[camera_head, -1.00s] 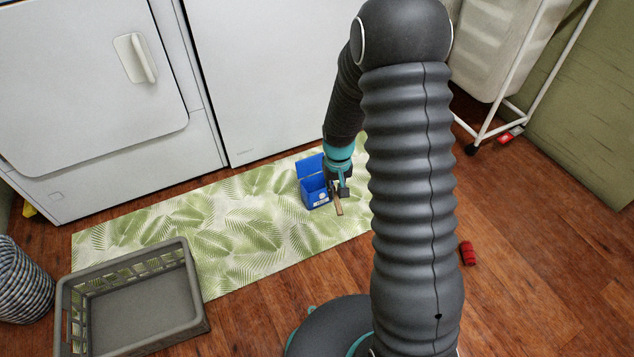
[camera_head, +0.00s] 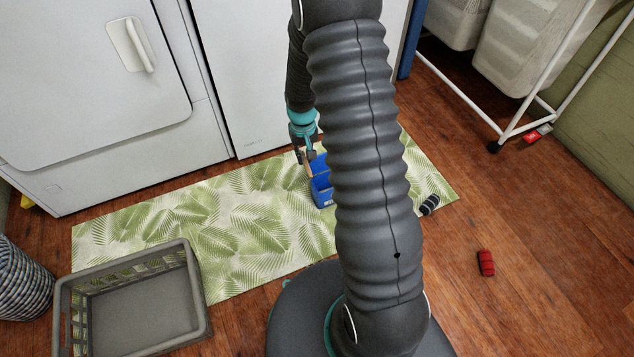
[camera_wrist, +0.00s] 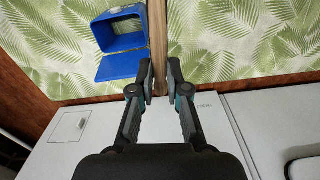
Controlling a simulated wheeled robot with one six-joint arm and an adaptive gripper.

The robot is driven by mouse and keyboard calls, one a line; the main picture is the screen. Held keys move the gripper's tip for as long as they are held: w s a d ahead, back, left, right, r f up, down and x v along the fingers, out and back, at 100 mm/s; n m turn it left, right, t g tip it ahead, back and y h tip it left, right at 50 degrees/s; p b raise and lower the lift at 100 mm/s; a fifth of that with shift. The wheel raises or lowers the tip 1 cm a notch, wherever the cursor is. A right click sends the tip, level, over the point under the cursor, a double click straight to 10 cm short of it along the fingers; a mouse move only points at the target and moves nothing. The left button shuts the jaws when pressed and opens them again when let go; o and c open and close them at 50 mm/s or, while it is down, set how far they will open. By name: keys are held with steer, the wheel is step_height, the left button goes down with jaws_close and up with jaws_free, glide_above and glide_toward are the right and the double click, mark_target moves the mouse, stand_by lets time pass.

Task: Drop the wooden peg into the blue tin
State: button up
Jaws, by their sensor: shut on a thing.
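The blue tin (camera_head: 322,188) stands on the leaf-patterned mat, partly hidden behind my arm in the head view. In the wrist view the blue tin (camera_wrist: 118,34) has its lid swung open, and its opening shows at the upper left. My gripper (camera_head: 303,156) is beside the tin, at its upper left in the head view. In the wrist view my gripper (camera_wrist: 160,88) is shut on the wooden peg (camera_wrist: 158,40), a long light-brown stick. The peg is right of the tin's opening, not over it in this view. Its far end runs out of the frame.
The mat (camera_head: 240,220) lies before the white appliances (camera_head: 90,80). A grey basket (camera_head: 195,290) sits at the lower left. A red roll (camera_head: 486,263) and a dark striped roll (camera_head: 429,204) lie to the right. A white-framed laundry cart (camera_head: 540,105) stands at the upper right.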

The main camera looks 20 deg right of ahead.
steer(key=w+d+f+m+b, duration=0.1)
steer(key=w+d+f, duration=0.15)
steer(key=d, duration=0.35)
steer(key=w+d+f+m, duration=0.1)
steer(key=d+f, duration=0.3)
steer(key=d, duration=0.1)
steer(key=shift+s+d+f+b, duration=0.15)
steer(key=shift+f+b, duration=0.65)
steer(key=shift+f, duration=0.55)
steer(key=shift+s+d+f+b, duration=0.1)
steer(key=shift+f+b, duration=0.7)
steer(key=shift+f, duration=0.5)
steer(key=o, duration=0.8)
step_height(320, 180, up, 12)
steer(key=shift+r, duration=0.1)
